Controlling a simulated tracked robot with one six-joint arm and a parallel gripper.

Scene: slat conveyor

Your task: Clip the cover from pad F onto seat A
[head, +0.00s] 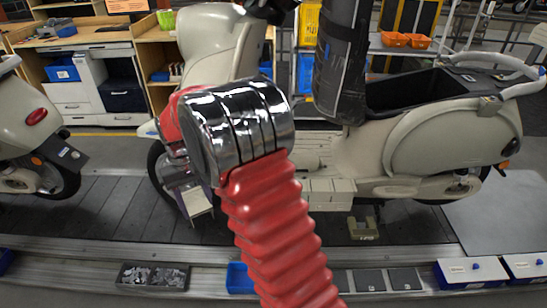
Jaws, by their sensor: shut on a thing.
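My gripper (187,193) shows only in part, low and left of my arm's chrome joint, in front of a cream scooter (420,140). It is shut on a small pale plate, which looks like the cover (199,205). The fingertips are small and partly hidden, so the exact grip is unclear. The plate is tilted and appears above the dark slats. Several cream block-like panels (330,192) line the scooter's lower side; I cannot tell which is seat A. Dark square pads (368,281) lie on the front ledge; no letter is readable, so I cannot identify pad F.
The slat conveyor (110,210) runs across the view. An olive block (363,229) stands under the scooter. A tray of metal parts (153,277) and a blue bin (240,278) are on the front ledge. Another scooter (30,125) is at left.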

